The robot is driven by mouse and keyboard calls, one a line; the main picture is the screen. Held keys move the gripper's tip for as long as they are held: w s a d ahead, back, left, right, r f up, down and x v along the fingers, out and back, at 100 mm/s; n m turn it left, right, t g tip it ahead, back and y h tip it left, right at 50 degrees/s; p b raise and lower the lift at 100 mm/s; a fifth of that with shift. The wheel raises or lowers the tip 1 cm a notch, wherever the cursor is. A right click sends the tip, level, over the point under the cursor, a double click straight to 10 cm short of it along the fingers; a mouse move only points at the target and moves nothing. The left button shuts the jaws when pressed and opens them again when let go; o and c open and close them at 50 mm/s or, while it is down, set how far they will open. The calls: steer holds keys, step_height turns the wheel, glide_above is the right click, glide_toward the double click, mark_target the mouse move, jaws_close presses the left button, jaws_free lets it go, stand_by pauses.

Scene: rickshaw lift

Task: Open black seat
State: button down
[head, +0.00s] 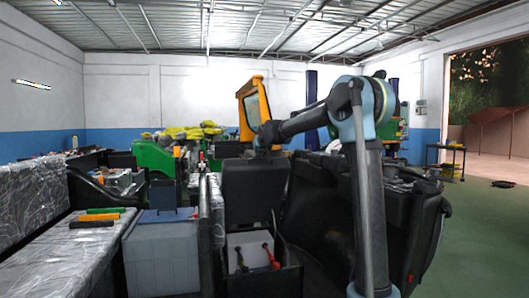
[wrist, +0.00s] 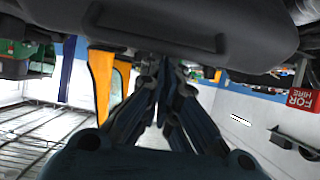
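The black seat (head: 256,192) is in the middle of the head view. Its dark panel stands raised and upright behind an open compartment (head: 289,280) with red-handled tools inside. My gripper (head: 268,140) is at the top of the panel, small and dark in the head view; whether it touches the panel cannot be told there. In the wrist view a dark panel with a recessed shape (wrist: 155,30) fills the top. My gripper (wrist: 168,66) shows there with its fingertips drawn together just below that panel, and nothing is visible between them.
A grey box with a blue top (head: 162,245) stands left of the compartment. Plastic-wrapped seats (head: 50,205) lie further left. An orange-framed panel (head: 254,105) rises behind the gripper. Black bodywork (head: 320,220) is close on the right. Green floor (head: 480,230) is free at far right.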

steer(key=s+d+f, duration=0.2)
steer(key=s+f, duration=0.2)
steer(key=s, duration=0.2)
steer(key=shift+s, duration=0.25)
